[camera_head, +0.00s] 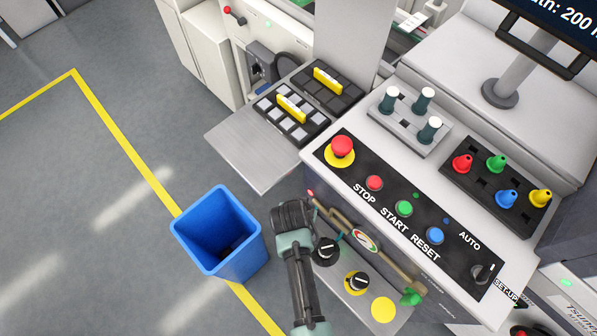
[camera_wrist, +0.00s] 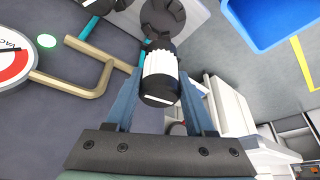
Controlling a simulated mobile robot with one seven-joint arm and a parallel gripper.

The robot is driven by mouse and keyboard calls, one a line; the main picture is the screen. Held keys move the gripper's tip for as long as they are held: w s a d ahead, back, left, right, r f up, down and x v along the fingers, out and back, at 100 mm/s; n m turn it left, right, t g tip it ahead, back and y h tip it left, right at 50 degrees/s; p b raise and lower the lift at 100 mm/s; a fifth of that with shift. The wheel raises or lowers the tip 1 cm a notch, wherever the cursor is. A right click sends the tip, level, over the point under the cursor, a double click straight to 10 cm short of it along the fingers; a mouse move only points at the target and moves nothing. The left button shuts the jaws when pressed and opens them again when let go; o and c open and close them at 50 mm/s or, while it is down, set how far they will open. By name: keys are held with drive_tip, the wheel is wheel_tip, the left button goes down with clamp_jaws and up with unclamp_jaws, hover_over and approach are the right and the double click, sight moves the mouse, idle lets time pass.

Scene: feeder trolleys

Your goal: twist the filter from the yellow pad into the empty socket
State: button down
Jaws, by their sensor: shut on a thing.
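My gripper (camera_wrist: 160,88) is shut on a filter with white pleats and a black end (camera_wrist: 160,62), seen between its blue fingers in the wrist view. In the head view my gripper (camera_head: 291,215) is left of the front panel and the filter is hidden. Beyond the filter in the wrist view is a black, notched round part (camera_wrist: 165,17), apparently a socket. The filter overlaps it in the picture, so I cannot tell whether they touch. A bare yellow pad (camera_head: 383,310) lies on the lower shelf.
A brass pipe (camera_wrist: 95,80) and a round gauge (camera_head: 365,240) are close to my gripper. Black knob-like parts (camera_head: 325,251) sit beside my arm, one (camera_head: 358,282) over yellow. A blue bin (camera_head: 218,235) stands left. The button panel (camera_head: 400,222) is above right.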

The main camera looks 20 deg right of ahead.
drive_tip(key=shift+f+b, duration=4.25)
drive_tip(key=shift+f, duration=0.5)
drive_tip(key=shift+r, duration=0.1)
drive_tip(key=shift+n+p, duration=0.5)
drive_tip(key=shift+n, duration=0.2)
drive_tip(key=n+y+p, duration=0.1)
drive_tip(key=n, duration=0.2)
drive_tip(key=shift+d+t, duration=0.1)
drive_tip(key=shift+t, duration=0.3)
drive_tip(key=shift+n+y, duration=0.7)
drive_tip(key=shift+n, duration=0.7)
drive_tip(key=n+y, duration=0.1)
drive_tip(key=n, duration=0.2)
